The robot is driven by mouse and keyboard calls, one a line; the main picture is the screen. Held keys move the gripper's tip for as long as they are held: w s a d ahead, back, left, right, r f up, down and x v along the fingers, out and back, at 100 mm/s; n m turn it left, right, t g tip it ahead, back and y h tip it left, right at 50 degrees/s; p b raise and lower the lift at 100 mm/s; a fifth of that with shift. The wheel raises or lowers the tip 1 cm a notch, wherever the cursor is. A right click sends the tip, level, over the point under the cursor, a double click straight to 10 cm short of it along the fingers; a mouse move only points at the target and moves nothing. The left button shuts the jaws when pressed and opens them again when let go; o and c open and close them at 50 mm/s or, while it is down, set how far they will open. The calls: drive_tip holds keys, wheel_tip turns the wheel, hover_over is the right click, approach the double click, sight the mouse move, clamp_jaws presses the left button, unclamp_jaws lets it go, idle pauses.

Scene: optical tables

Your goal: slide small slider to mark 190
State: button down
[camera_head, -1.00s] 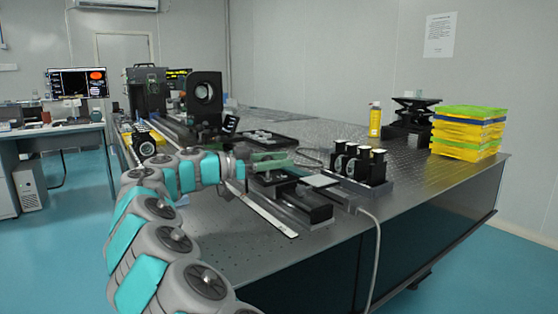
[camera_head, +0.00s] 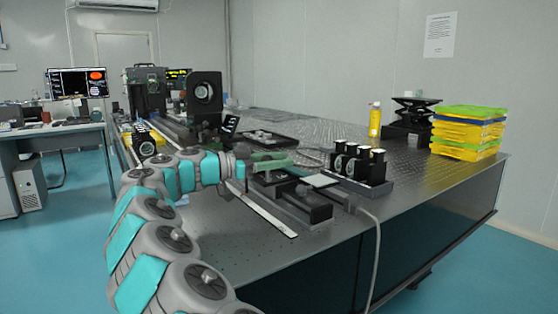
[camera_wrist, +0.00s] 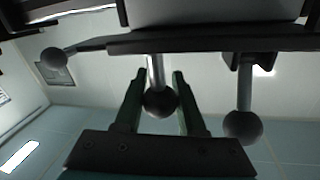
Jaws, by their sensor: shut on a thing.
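In the wrist view, my gripper (camera_wrist: 165,78) has its two green fingers on either side of a metal stem with a dark ball knob (camera_wrist: 160,104), shut on it. The knob hangs under a dark flat plate (camera_wrist: 200,40), the likely small slider. In the head view, my gripper (camera_head: 272,161) is low over the near end of the optical table, at the black rail assembly (camera_head: 305,205). A pale scale strip (camera_head: 265,215) lies along the rail's left side. The scale's marks are too small to read, and my fingers partly hide the slider there.
Two more ball knobs, left (camera_wrist: 54,58) and right (camera_wrist: 242,127), flank the held one. A block of black optic mounts (camera_head: 360,165) stands right of the rail, with a grey cable (camera_head: 375,240) nearby. A black tray (camera_head: 265,140) lies behind.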

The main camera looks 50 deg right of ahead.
idle(0.4)
drive_tip(key=shift+f+b, duration=0.15)
drive_tip(key=shift+b, duration=0.5)
drive_tip(key=shift+s+a+b, duration=0.1)
drive_tip(key=shift+s+b, duration=0.15)
drive_tip(key=shift+b, duration=0.4)
drive_tip(key=shift+r, duration=0.2)
drive_tip(key=c, duration=0.5)
unclamp_jaws()
drive_tip(key=shift+v, duration=3.9)
drive_tip(key=shift+a, duration=0.1)
